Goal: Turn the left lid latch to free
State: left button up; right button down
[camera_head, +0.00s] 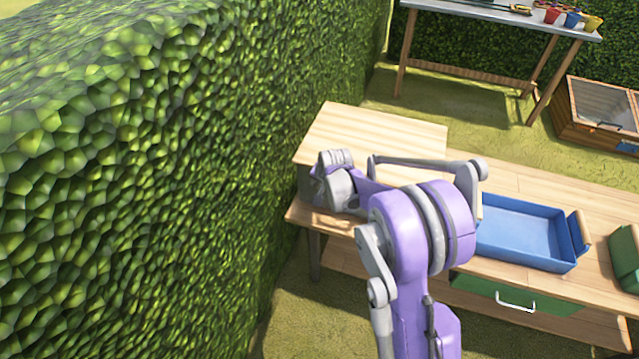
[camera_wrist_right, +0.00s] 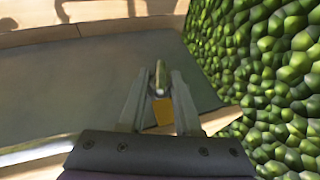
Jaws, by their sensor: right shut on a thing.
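The box with a pale wooden lid (camera_head: 385,128) stands at the left end of the workbench. In the right wrist view its grey face (camera_wrist_right: 75,85) fills the middle. My right gripper (camera_wrist_right: 161,80) is at that face, its two fingers closed around the small upright latch (camera_wrist_right: 161,72). A yellow-orange patch (camera_wrist_right: 163,112) shows between the fingers, below the latch. In the head view my right arm covers the box's front, and the fingertips and latch are hidden. The latch's exact angle is hard to tell. My left gripper is in neither view.
A tall hedge (camera_head: 150,180) runs close along the left of the bench and shows beside the gripper. A blue tray (camera_head: 525,232) and a green container (camera_head: 625,255) stand right on the bench. A table with coloured pots (camera_head: 480,12) stands behind.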

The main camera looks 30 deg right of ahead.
jog(key=shift+w+a+n+g+h, duration=0.15)
jog(key=shift+n+g+h, duration=0.15)
jog(key=shift+g+h, duration=0.5)
jog(key=shift+g+h+b, duration=0.3)
jog(key=shift+g+b, duration=0.05)
jog(key=shift+g, duration=0.25)
jog(key=c, duration=0.8)
grip_release()
jog(key=v, duration=1.1)
jog(key=shift+p, duration=0.4)
jog(key=shift+f, duration=0.1)
